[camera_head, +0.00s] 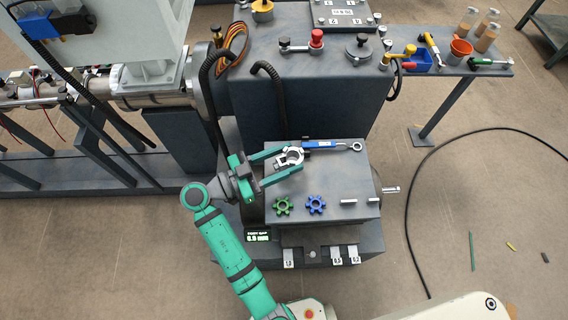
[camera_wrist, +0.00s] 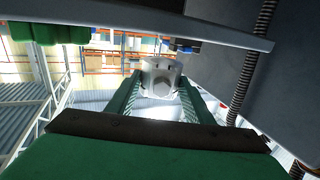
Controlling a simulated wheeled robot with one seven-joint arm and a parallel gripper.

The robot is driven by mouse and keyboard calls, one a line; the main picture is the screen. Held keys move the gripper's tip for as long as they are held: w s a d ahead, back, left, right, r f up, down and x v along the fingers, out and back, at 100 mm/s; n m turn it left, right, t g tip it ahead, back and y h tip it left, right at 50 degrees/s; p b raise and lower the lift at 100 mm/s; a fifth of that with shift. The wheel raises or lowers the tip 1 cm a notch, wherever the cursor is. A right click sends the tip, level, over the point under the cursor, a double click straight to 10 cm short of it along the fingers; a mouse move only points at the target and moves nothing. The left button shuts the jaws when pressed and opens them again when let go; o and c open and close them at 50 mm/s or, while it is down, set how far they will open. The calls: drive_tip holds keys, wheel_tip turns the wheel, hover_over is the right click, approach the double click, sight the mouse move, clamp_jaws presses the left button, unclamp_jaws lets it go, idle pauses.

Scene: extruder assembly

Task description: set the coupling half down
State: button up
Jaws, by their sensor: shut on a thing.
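The coupling half (camera_head: 289,157) is a pale metal ring-shaped part between the two green fingers of my gripper (camera_head: 284,164). In the head view it is over the back left part of the grey block top (camera_head: 335,190). My gripper is shut on it. In the wrist view the coupling half (camera_wrist: 161,78) shows as a light, bright piece between the fingertips of my gripper (camera_wrist: 160,90). I cannot tell whether its underside touches the block.
A blue-handled tool (camera_head: 325,144) lies close behind the coupling half. A green spider (camera_head: 283,205), a blue spider (camera_head: 316,204) and two metal pins (camera_head: 349,201) lie along the block's front. The right middle of the block top is clear. A black hose (camera_head: 270,70) hangs behind.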

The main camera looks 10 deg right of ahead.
sight(284, 166)
drive_tip(key=shift+w+a+f, duration=0.15)
drive_tip(key=shift+f, duration=1.7)
drive_tip(key=o, duration=1.1)
drive_tip(key=shift+f, duration=0.1)
drive_tip(key=shift+c, duration=0.2)
